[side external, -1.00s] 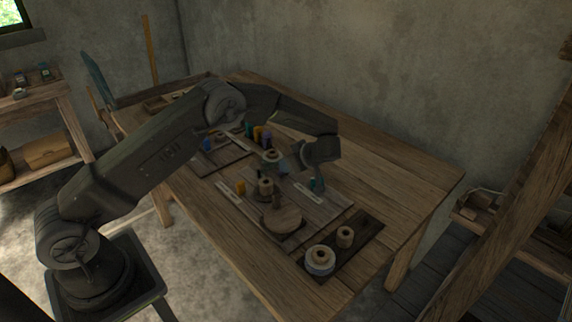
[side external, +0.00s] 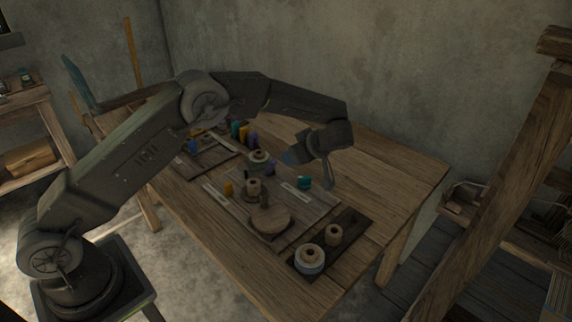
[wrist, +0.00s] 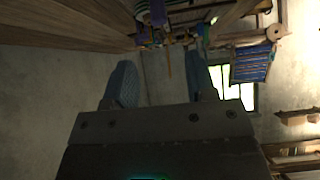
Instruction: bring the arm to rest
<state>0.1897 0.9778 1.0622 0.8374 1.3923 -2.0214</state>
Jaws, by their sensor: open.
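My gripper (side external: 309,172) hangs over the right part of the wooden table (side external: 385,165) in the side external view, beside and above a small teal spool (side external: 304,183). Its two fingers are apart with nothing seen between them. In the wrist view the two bluish fingers (wrist: 160,75) are spread, with a wall and other furnishings beyond them. My arm is bent in an arch above the table.
A round wooden disc (side external: 270,219) with a knob sits near the table's middle front. Thread cones (side external: 310,259) stand in a dark tray at the front right. Several coloured spools (side external: 243,132) stand behind. A wooden post (side external: 500,200) rises at the right.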

